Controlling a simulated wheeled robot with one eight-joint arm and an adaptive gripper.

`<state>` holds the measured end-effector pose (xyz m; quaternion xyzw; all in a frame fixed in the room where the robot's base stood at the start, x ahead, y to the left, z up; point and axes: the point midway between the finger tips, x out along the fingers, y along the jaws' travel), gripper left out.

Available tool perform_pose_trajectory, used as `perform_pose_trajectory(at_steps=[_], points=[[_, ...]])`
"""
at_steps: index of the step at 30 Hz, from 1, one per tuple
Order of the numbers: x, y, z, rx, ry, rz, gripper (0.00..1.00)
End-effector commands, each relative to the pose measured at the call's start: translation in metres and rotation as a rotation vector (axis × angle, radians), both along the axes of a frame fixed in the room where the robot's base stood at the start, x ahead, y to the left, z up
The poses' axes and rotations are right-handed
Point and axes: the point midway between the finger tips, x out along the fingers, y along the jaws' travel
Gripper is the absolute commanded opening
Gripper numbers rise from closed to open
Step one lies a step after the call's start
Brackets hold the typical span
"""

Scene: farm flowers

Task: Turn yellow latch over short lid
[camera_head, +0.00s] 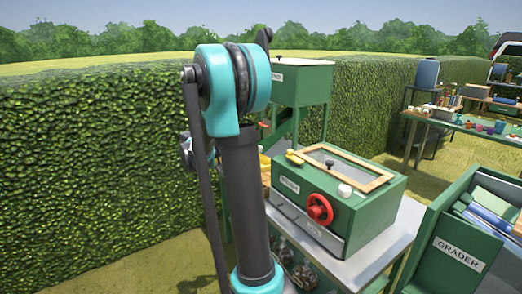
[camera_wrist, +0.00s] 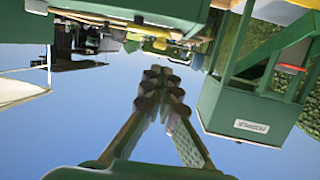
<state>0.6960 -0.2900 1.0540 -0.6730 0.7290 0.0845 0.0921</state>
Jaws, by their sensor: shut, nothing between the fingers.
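The yellow latch (camera_head: 294,158) sits at the far left corner of a green box (camera_head: 375,209) on a metal table. The box's top holds a wood-framed lid (camera_head: 377,182) with a dark panel and a small knob. I cannot tell which part is the short lid, or whether the latch overlaps it. My gripper (camera_wrist: 160,73) shows in the wrist view, its fingers together and empty, apart from the box. In the head view my arm hides it. The wrist picture looks upside down, and a small yellow thing beyond the fingertips may be the latch.
A green hopper (camera_head: 300,82) stands behind. A green grader bin (camera_head: 450,262) is at right. A hedge (camera_head: 90,170) lines the left.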

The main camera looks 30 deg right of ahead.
Motion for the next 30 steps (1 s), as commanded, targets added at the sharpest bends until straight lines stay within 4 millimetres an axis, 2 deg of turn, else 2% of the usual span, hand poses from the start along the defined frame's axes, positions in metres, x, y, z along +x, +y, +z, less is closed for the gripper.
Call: perform_pose_trajectory(at_steps=[9,15,21,30], points=[[-0.006,-0.062,-0.016,0.000,0.001,-0.005,0.00],[-0.008,-0.094,-0.024,0.000,0.001,-0.003,0.00],[-0.009,-0.111,-0.029,0.001,0.001,-0.001,0.00],[-0.009,-0.115,-0.030,0.001,0.001,0.000,0.00]])
